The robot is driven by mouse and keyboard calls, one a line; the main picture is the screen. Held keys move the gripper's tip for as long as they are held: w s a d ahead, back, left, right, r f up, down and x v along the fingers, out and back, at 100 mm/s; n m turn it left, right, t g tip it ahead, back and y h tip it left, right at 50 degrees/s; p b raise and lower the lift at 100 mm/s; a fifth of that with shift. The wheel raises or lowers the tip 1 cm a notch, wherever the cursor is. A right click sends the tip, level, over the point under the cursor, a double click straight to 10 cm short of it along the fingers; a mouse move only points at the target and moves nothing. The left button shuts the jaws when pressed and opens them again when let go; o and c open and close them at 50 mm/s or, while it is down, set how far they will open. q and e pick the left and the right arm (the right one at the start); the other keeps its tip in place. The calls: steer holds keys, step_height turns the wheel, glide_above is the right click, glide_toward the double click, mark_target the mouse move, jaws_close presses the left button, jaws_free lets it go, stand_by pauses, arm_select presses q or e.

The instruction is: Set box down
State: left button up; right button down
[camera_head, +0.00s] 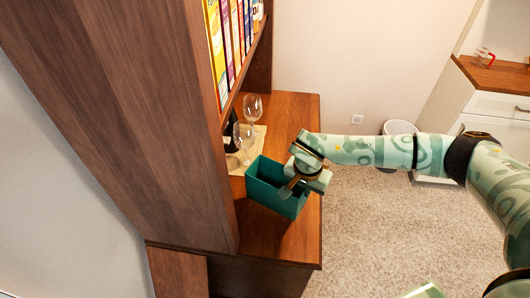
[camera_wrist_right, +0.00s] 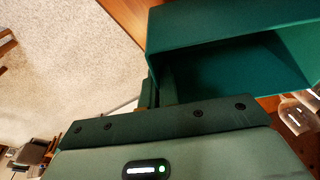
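The teal open-topped box (camera_head: 266,190) is at the wooden hutch counter (camera_head: 285,237), near its right edge. It is close above the counter or on it; I cannot tell whether its bottom touches. My right gripper (camera_head: 291,183) is at the box's right wall and covers part of that side. In the wrist view the box (camera_wrist_right: 235,25) opens towards the camera, and the right gripper's fingers (camera_wrist_right: 157,88) sit on both sides of its wall, shut on it. The inside that shows looks empty. My left gripper is not in view.
Two clear glasses (camera_head: 244,134) stand behind the box on a light mat (camera_head: 258,143), beside a dark bottle (camera_head: 230,135). Several cereal boxes (camera_head: 219,50) fill the shelf above. The tall hutch side (camera_head: 150,100) bounds the left. Counter in front of the box is bare.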

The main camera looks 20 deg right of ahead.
mark_target(302, 207)
step_height(302, 207, down, 9)
steer(key=shift+s+f+b, duration=0.1)
steer(key=shift+b, duration=0.8)
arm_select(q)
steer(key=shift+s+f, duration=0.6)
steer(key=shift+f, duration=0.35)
arm_select(e)
steer(key=shift+f, duration=0.1)
steer(key=c, duration=1.7)
jaws_free()
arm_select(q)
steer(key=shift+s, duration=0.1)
